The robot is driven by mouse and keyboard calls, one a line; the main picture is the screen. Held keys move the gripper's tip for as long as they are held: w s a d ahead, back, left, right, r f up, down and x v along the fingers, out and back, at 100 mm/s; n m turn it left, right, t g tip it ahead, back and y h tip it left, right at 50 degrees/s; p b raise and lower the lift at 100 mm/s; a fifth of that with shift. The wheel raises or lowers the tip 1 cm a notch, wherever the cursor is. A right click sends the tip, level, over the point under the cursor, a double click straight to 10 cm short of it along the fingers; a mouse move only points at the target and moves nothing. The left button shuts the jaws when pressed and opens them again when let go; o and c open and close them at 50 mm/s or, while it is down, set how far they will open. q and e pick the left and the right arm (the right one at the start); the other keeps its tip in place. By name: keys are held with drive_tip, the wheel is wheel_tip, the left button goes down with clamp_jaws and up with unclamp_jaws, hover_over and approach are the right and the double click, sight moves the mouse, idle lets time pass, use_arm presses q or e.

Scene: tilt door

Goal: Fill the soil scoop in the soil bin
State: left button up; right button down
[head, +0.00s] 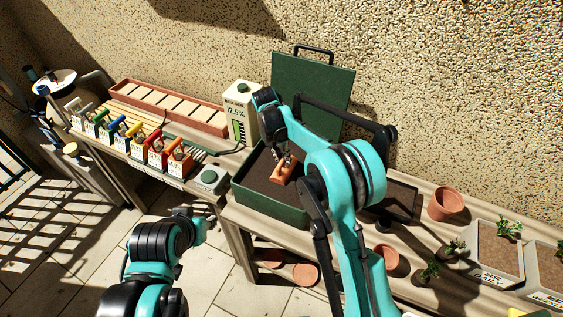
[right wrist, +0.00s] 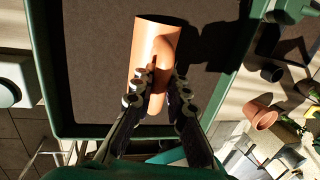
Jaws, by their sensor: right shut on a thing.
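The soil bin (head: 268,208) is a dark green box on the bench, its lid (head: 313,90) raised at the back. Dark brown soil lies inside. In the right wrist view the bin's green rim (right wrist: 42,80) frames the soil. My right gripper (head: 285,160) reaches over the bin from the right. It is shut on the soil scoop (head: 282,174), which is terracotta-coloured. In the right wrist view the scoop (right wrist: 157,40) lies between the fingers (right wrist: 154,82). Its inside is not visible, and I cannot tell whether it touches the soil. My left gripper (head: 190,214) is low, in front of the bench; its fingers are unclear.
A white carton (head: 241,112) and a grey box with a green button (head: 209,178) stand left of the bin. Several coloured-handled tools (head: 152,145) stand further left. A dark tray (head: 402,200), a terracotta pot (head: 446,204) and planters (head: 497,247) are at right.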

sight(281, 164)
drive_tip(key=shift+a+f+t+b, duration=0.1)
drive_tip(key=shift+f+t+b, duration=0.15)
drive_tip(key=shift+t+b, duration=0.2)
drive_tip(key=shift+s+a+t+h+b, duration=0.15)
drive_tip(key=shift+s+t+h+b, duration=0.3)
drive_tip(key=shift+t+h+b, duration=0.1)
drive_tip(key=shift+s+a+f+t+h+b, duration=0.25)
drive_tip(key=shift+t+h+b, duration=0.2)
drive_tip(key=shift+t+b, duration=0.4)
drive_tip(key=shift+s+a+f+m+t+h+b, duration=0.2)
drive_tip(key=shift+s+t+h+b, duration=0.25)
drive_tip(key=shift+t+b, duration=0.45)
drive_tip(key=shift+s+a+f+m+t+h+b, duration=0.1)
drive_tip(key=shift+s+m+t+h+b, duration=0.15)
drive_tip(key=shift+t+h+b, duration=0.55)
drive_tip(key=shift+s+a+r+m+t+h+b, duration=0.15)
drive_tip(key=shift+s+r+t+h+b, duration=0.1)
drive_tip(key=shift+r+t+b, duration=0.4)
drive_tip(key=shift+s+a+r+t+h+b, duration=0.1)
drive_tip(key=shift+s+r+t+h+b, duration=0.3)
drive_tip(key=shift+b, duration=0.3)
drive_tip(key=shift+s+a+r+m+t+h+b, duration=0.1)
drive_tip(key=shift+s+a+r+t+b, duration=0.05)
drive_tip(key=shift+r+t+b, duration=0.5)
drive_tip(key=shift+s+r+m+t+h+b, duration=0.15)
drive_tip(key=shift+r+m+t+h+b, duration=0.15)
drive_tip(key=shift+r+t+h+b, duration=1.5)
drive_tip(key=shift+f+y+b, duration=0.3)
drive_tip(key=shift+y+b, duration=0.1)
drive_tip(key=shift+b, duration=0.4)
